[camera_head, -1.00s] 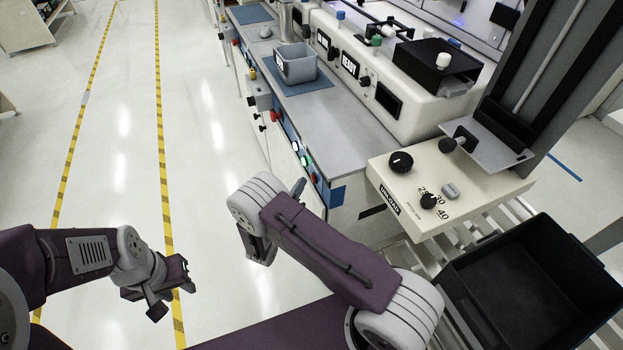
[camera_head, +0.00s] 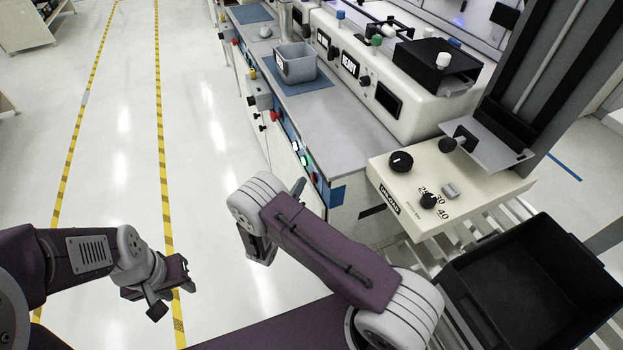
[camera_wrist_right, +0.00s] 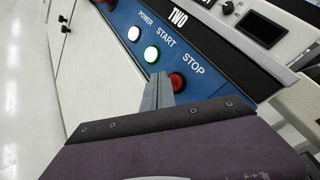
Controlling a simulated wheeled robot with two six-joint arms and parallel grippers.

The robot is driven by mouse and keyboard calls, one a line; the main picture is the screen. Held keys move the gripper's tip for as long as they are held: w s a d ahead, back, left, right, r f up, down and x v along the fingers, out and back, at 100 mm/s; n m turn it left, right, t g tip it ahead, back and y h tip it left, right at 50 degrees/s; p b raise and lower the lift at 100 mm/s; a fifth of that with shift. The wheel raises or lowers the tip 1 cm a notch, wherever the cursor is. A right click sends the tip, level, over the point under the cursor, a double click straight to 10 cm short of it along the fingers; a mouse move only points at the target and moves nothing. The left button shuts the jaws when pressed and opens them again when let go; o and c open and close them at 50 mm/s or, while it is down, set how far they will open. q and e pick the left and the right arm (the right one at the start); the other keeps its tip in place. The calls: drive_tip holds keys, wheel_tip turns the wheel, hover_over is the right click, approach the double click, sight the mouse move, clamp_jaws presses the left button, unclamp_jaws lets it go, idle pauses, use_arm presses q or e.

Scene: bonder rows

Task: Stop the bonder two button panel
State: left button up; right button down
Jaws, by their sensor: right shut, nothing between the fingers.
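The blue two button panel (camera_wrist_right: 215,78) fills the top of the right wrist view, labelled TWO. In the head view the panel (camera_head: 300,150) shows beside the bench, with my right gripper (camera_head: 299,186) partly hidden by my arm. My left gripper (camera_head: 172,286) is open and empty over the floor.
A grey bin (camera_head: 296,66) stands on the bench (camera_head: 345,112). A cream control box (camera_head: 440,190) with black knobs and a black crate (camera_head: 535,290) are at the right. The floor aisle with yellow-striped lines (camera_head: 160,130) is clear.

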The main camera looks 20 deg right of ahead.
drive_tip(key=shift+d, duration=0.1)
idle(0.7)
drive_tip(key=shift+d, duration=0.35)
drive_tip(key=shift+d, duration=0.45)
idle(0.5)
drive_tip(key=shift+a, duration=0.85)
drive_tip(key=shift+s+a+b, duration=0.1)
drive_tip(key=shift+a+b, duration=0.55)
drive_tip(key=shift+a, duration=1.9)
